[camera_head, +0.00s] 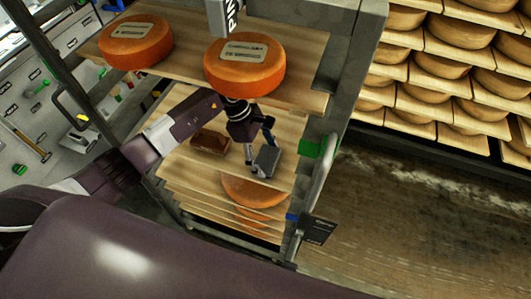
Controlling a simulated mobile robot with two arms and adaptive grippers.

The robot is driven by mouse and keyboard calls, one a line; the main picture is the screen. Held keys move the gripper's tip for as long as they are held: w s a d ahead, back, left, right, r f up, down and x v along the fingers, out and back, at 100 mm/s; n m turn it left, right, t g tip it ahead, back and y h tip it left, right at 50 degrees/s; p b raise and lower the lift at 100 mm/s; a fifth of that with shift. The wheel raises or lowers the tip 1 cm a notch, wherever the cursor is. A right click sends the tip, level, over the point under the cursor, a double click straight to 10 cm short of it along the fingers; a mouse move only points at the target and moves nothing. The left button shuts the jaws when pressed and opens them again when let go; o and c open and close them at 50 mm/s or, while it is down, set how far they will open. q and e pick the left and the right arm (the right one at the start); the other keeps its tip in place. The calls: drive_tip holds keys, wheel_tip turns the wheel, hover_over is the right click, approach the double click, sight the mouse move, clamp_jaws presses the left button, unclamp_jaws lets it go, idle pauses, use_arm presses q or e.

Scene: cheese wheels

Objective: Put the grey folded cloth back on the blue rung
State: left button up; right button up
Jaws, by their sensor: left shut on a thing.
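The grey folded cloth (267,160) is in my left gripper (259,152), which is shut on it. The gripper holds it over a wooden shelf board, under the upper shelf and toward the rack's right side. I cannot tell whether the cloth touches the board. The blue rung (291,217) is a small blue piece on the right side of the rack, lower and to the right of the gripper. My right gripper is not in view.
A brown block (210,141) lies on the same board, left of the gripper. Two orange cheese wheels (136,45) stand on the upper shelf (300,92). A green piece (311,148) and a dark tag (319,231) are at the rack's right post. Open floor lies right.

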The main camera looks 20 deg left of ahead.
sight(223, 138)
use_arm(q)
drive_tip(key=shift+f+b, duration=0.2)
drive_tip(key=shift+b, duration=0.1)
drive_tip(key=o, duration=1.1)
drive_tip(key=shift+r, duration=0.1)
drive_tip(key=shift+r, duration=0.1)
drive_tip(key=shift+a, duration=0.15)
drive_tip(key=shift+w+a+r+b, duration=0.1)
drive_tip(key=shift+a+r+b, duration=0.1)
drive_tip(key=shift+r+b, duration=0.25)
drive_tip(key=a+b, duration=0.5)
drive_tip(key=a, duration=0.5)
drive_tip(key=shift+w+a, duration=0.1)
drive_tip(key=shift+a, duration=0.2)
drive_tip(key=shift+a+r, duration=0.1)
drive_tip(key=shift+a, duration=0.55)
